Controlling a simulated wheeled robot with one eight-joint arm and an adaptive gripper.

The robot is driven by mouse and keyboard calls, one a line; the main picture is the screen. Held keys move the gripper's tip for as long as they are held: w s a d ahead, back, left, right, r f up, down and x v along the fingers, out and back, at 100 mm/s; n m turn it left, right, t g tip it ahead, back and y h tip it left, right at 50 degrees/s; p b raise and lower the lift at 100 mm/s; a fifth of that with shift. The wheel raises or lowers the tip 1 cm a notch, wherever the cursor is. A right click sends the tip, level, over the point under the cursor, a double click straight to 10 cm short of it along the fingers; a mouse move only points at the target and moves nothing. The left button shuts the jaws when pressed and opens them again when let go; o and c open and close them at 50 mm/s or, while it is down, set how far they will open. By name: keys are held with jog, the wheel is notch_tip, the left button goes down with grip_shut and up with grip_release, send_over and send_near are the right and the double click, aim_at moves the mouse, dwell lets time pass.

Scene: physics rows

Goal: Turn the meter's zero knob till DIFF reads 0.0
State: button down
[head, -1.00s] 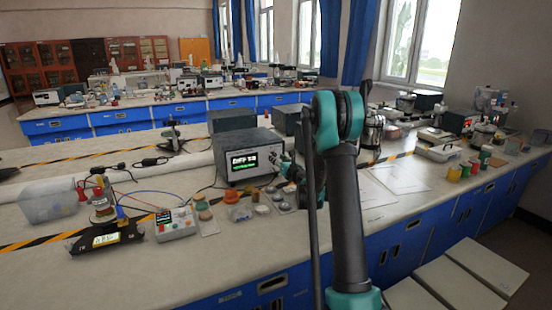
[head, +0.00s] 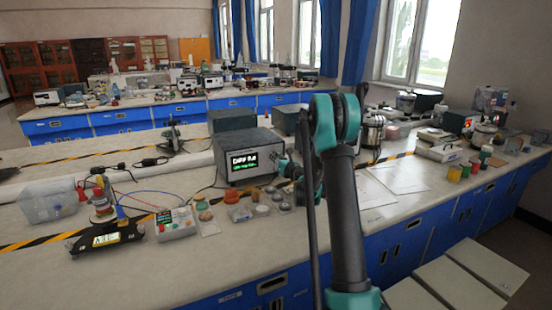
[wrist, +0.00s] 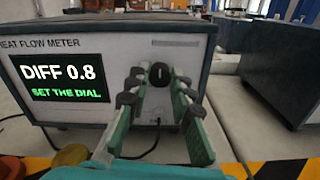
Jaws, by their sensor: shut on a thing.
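The heat flow meter (head: 262,147) is a grey box on the bench, left of my arm in the head view. In the wrist view its white front panel (wrist: 130,45) faces me. Its display (wrist: 62,78) reads DIFF 0.8 in white, with SET THE DIAL in green below. The black zero knob (wrist: 159,73) with a pale upright mark sits right of the display. My gripper (wrist: 160,78) is shut on the knob, a finger on each side. In the head view my gripper (head: 283,165) is at the meter's front right, and the knob is hard to make out.
A second dark box (wrist: 283,60) stands to the right in the wrist view. Several small jars and lids (head: 238,211) lie before the meter. A small control box (head: 175,222) with wires stands to the left. Paper sheets (head: 395,178) lie on the bench right of my arm.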

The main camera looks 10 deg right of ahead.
jog(key=shift+n, duration=0.4)
jog(key=shift+a+n, duration=0.1)
jog(key=shift+n, duration=9.4)
jog(key=c, duration=1.3)
grip_release()
jog(key=shift+s, duration=0.1)
